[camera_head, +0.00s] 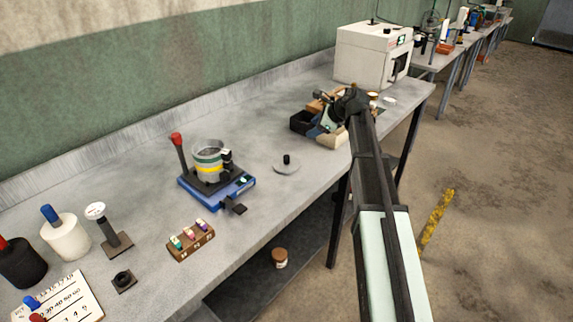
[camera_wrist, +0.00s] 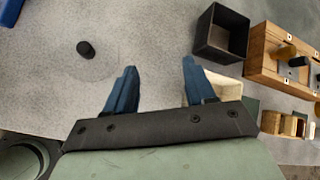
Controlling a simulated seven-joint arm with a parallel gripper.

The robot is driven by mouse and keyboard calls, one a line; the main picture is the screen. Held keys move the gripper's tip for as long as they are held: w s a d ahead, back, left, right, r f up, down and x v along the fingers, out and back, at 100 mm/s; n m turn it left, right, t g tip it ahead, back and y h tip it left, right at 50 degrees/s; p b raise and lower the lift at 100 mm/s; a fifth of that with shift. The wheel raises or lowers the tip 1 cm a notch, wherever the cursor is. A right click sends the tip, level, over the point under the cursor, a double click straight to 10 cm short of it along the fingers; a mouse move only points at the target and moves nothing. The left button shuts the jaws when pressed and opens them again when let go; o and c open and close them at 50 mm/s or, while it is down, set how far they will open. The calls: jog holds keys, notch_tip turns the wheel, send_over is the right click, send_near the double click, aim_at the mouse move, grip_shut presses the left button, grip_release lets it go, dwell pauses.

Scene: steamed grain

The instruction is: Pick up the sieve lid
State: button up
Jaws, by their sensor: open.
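The sieve lid (camera_head: 285,170) is a flat, pale disc with a short black knob, lying on the grey bench in the head view. In the wrist view the lid (camera_wrist: 98,67) is a faint, see-through disc with its black knob, left of the fingers. My gripper (camera_wrist: 160,64) has two blue fingers spread apart with only bare bench between them. In the head view my gripper (camera_head: 322,129) is to the right of the lid and beyond it, apart from it. The sieve stack (camera_head: 208,162), with a yellow band, stands on a blue-based device left of the lid.
A white oven-like machine (camera_head: 372,54) stands at the back. A small rack (camera_head: 190,241) with coloured pieces sits near the front edge. Bench around the lid is clear.

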jog(key=s+a+r+n+g+h, duration=0.1)
jog(key=s+a+r+n+g, duration=0.25)
jog(key=s+r+g, duration=0.2)
send_over(287, 156)
jog(key=d, duration=0.3)
jog(key=shift+m+g+h, duration=0.25)
jog(key=shift+g+h, duration=0.05)
jog(key=shift+g, duration=0.15)
jog(key=f, duration=0.8)
jog(key=shift+s+a, duration=0.25)
jog(key=shift+s, duration=0.15)
jog(key=shift+w+x, duration=0.2)
jog(key=shift+x, duration=1.2)
jog(key=shift+w+x, duration=0.2)
jog(key=shift+x, duration=1.2)
grip_shut()
